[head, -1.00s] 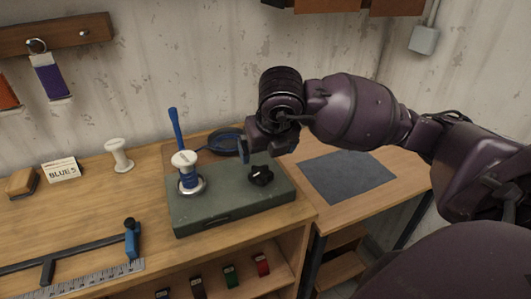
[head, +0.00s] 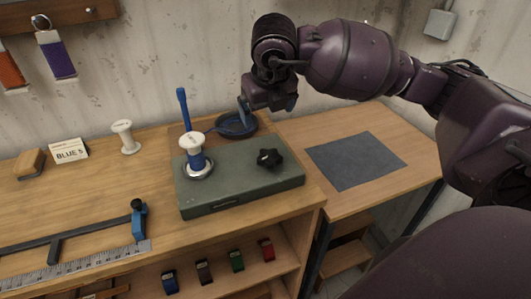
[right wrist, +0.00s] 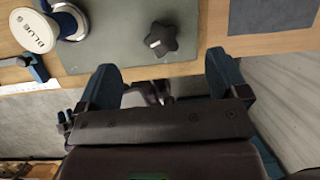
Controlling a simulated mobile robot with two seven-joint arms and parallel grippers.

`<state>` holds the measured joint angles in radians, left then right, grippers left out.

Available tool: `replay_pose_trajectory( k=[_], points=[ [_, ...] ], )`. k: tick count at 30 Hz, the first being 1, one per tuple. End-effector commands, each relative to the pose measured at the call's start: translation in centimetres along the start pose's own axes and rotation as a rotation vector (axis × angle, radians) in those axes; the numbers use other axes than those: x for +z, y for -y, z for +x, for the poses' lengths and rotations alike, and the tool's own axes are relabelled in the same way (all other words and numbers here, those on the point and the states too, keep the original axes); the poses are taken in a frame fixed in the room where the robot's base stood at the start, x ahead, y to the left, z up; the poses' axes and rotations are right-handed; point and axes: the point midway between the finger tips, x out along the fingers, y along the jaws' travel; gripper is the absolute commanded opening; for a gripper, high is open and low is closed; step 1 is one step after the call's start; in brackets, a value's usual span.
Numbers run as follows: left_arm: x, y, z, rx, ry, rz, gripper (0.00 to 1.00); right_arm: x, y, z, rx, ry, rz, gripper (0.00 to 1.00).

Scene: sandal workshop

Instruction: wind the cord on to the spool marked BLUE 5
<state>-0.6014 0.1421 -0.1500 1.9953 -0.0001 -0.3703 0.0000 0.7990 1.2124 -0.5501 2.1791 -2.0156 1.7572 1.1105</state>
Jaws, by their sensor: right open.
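A white spool (head: 192,143) with blue cord wound around its middle stands upright on the green winder box (head: 240,190). Its top reads BLUE 5 in the right wrist view (right wrist: 33,30). A thin blue line runs from the spool towards the dark blue dish (head: 237,126) behind the box. The black star knob (head: 270,158) is on the box's top right; it also shows in the right wrist view (right wrist: 162,38). My right gripper (head: 267,107) is open and empty, above and apart from the knob. My left gripper is out of view.
Another white spool (head: 125,137), bare, stands beside the BLUE 5 card (head: 69,151). A blue upright handle (head: 184,108) rises behind the wound spool. A ruler (head: 75,268) lies at front left. A grey mat (head: 355,161) lies clear at right.

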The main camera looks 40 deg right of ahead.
Motion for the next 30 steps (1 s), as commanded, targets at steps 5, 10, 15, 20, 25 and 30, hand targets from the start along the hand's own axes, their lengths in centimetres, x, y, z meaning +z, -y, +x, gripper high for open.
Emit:
replay_pose_trajectory(
  k=[5, 10, 15, 20, 25, 30],
  points=[
    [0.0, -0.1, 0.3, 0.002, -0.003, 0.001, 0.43, 0.9, 0.9, 1.1, 0.026, -0.153, -0.211, 0.92],
    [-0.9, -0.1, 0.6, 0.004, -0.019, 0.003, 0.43, 0.3, 1.4, 2.2, 0.116, -0.278, -0.417, 0.92],
    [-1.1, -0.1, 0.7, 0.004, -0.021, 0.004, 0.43, -0.2, 1.1, 2.2, 0.192, -0.309, -0.581, 0.92],
    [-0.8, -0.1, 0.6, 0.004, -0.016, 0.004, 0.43, -0.3, 1.0, 2.4, 0.203, -0.303, -0.642, 0.92],
    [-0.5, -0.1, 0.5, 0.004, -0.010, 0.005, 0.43, -0.8, 0.8, 3.9, 0.204, -0.303, -0.644, 0.92],
    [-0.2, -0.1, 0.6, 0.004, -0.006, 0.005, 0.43, -1.8, 0.6, 6.6, 0.203, -0.305, -0.643, 0.92]
  ],
)
